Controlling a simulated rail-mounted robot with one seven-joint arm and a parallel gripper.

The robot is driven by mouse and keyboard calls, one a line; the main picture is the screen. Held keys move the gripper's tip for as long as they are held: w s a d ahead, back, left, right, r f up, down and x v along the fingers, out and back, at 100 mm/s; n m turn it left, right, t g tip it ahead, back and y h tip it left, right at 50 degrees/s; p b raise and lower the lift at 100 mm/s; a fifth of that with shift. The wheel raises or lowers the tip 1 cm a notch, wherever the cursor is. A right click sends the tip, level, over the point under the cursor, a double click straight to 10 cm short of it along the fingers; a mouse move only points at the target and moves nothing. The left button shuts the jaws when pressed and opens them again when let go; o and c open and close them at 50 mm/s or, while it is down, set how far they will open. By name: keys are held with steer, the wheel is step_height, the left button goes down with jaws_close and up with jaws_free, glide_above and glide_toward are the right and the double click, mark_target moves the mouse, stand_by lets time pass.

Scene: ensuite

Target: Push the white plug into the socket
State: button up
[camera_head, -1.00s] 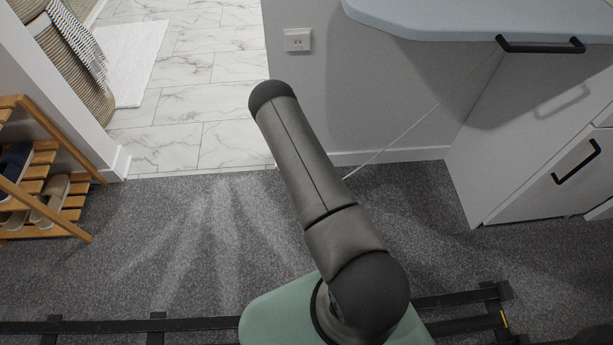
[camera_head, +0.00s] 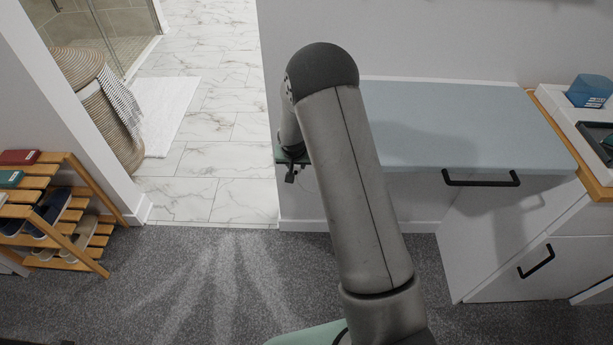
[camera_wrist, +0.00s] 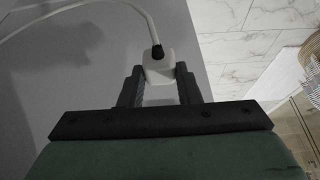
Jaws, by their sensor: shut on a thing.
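In the wrist view the white plug (camera_wrist: 158,72) sits between the two dark fingers of my gripper (camera_wrist: 159,69), which is shut on it. A black collar and a white cord (camera_wrist: 148,22) leave the plug and curve to the upper left. In the head view my gripper (camera_head: 290,172) is low at the pale wall, near its left end, partly hidden by my arm. The socket on that wall is not visible in the head view, where my arm and gripper cover that area. I cannot tell whether the plug touches the socket.
A light blue counter (camera_head: 460,135) with a black-handled white front stands right of my arm. A wooden shoe rack (camera_head: 75,205) stands at the left. Marble tiles (camera_head: 225,150) lie through the opening left of the wall. Grey carpet (camera_head: 200,275) is clear in front.

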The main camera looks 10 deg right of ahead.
step_height(320, 180, up, 3)
steer(key=shift+s+f, duration=0.1)
steer(key=shift+f, duration=0.05)
steer(key=shift+f, duration=0.15)
steer(key=shift+w, duration=0.2)
steer(key=shift+w+d, duration=0.25)
steer(key=shift+w, duration=0.6)
steer(key=shift+w+d, duration=0.25)
steer(key=shift+w, duration=0.65)
steer(key=shift+w+d, duration=0.25)
steer(key=shift+w, duration=0.6)
steer(key=shift+b, duration=0.75)
steer(key=shift+w+d, duration=0.3)
steer(key=shift+w, duration=0.7)
steer(key=shift+w+d, duration=0.25)
steer(key=shift+w, duration=0.7)
